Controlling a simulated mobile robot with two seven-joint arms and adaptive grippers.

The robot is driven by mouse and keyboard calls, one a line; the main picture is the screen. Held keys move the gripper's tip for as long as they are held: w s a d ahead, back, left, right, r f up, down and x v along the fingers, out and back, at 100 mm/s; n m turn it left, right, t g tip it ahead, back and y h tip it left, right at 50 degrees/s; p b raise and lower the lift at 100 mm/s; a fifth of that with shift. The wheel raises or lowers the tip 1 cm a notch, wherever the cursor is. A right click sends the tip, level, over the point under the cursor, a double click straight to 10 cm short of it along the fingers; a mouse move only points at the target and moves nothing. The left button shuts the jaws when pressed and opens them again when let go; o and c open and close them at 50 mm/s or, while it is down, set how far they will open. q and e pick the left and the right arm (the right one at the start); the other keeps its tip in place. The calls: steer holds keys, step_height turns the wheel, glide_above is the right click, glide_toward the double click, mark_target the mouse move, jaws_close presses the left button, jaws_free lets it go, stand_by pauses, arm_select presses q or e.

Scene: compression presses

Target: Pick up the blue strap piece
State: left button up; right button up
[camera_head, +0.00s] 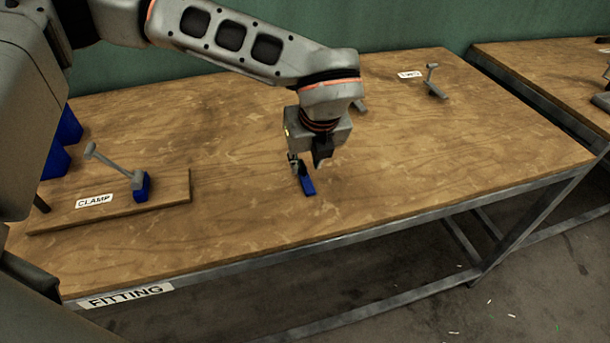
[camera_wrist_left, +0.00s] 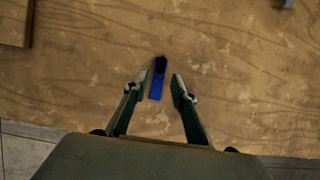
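The blue strap piece (camera_head: 307,185) lies on the wooden table in the head view, just below my left gripper (camera_head: 309,168). In the left wrist view the strap piece (camera_wrist_left: 156,86) has a black far end and sits between the two fingertips of the left gripper (camera_wrist_left: 160,92), closer to the left finger. The fingers are apart, with a gap between the strap and the right finger. Whether the left finger touches it, I cannot tell. My right gripper is not in view.
A board labelled CLAMP (camera_head: 170,197) with a lever clamp (camera_head: 117,168) stands at the left of the table (camera_head: 420,150). Blue bins (camera_head: 56,158) are behind it. Another lever tool (camera_head: 434,84) stands at the back right.

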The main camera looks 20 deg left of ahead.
mark_target(305, 168)
arm_select(q)
steer(key=x, duration=0.3)
steer(key=shift+s, duration=0.1)
steer(key=shift+f, duration=0.2)
jaws_close()
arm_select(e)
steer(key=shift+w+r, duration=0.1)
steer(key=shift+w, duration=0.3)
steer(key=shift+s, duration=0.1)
arm_select(q)
steer(key=shift+r, duration=0.15)
